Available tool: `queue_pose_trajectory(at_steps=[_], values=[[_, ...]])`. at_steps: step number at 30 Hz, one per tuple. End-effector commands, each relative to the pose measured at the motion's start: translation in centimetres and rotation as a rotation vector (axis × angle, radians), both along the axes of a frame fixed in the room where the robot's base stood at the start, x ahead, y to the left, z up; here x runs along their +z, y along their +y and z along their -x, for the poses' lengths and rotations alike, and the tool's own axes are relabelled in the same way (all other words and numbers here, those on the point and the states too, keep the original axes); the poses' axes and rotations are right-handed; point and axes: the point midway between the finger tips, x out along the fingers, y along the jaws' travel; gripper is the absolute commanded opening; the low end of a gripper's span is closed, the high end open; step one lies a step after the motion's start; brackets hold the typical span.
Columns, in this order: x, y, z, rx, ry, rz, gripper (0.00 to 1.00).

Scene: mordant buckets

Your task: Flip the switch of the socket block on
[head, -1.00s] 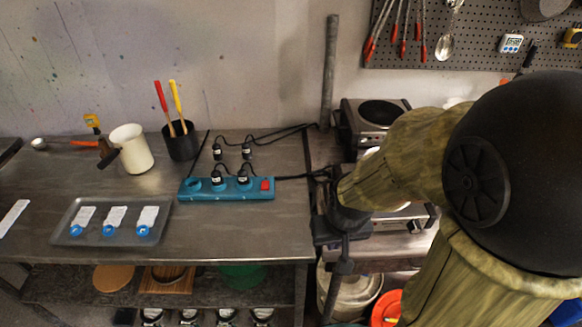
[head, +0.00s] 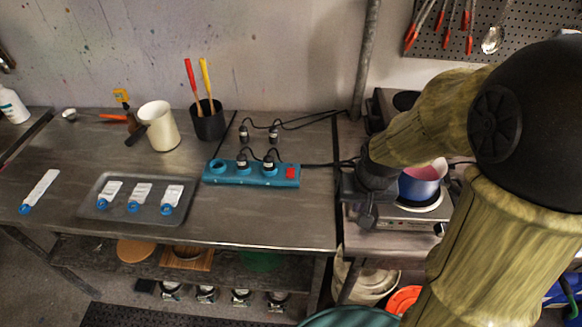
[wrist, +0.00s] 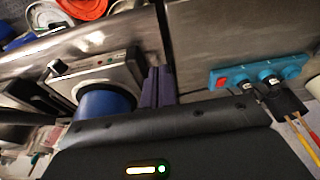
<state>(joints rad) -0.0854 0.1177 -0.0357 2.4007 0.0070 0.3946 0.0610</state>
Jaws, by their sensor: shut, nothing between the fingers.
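The socket block (head: 226,181) is a long teal strip near the right end of the metal table, with black plugs in some sockets. Its red switch (head: 291,173) is at the right end; I cannot tell its position. In the wrist view the block (wrist: 248,76) is at the right, with the red switch (wrist: 222,81) at its left end. My gripper (head: 368,217) points down, to the right of the block and apart from it, near the gap between table and hotplate. Its fingers (wrist: 158,87) are together and empty in the wrist view.
A blue pot (head: 420,184) stands on a hotplate (head: 407,220) right beside my gripper. Black cables (head: 315,164) run behind the block. A black cup with two handles (head: 208,124), a cream jug (head: 160,127) and a grey tray (head: 110,215) stand left. Table between block and front edge is clear.

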Motion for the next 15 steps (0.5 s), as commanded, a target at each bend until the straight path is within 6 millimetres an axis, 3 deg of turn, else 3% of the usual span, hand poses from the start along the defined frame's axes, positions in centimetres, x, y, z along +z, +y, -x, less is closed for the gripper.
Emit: queue_pose_trajectory(at_steps=[3,9,15], values=[[1.5,2.7,-5.2,-0.001,0.004,-0.005,0.0],[2.0,8.5,-13.1,-0.013,0.007,-0.003,0.0],[1.4,14.3,-18.3,-0.016,-0.001,0.012,0.0]])
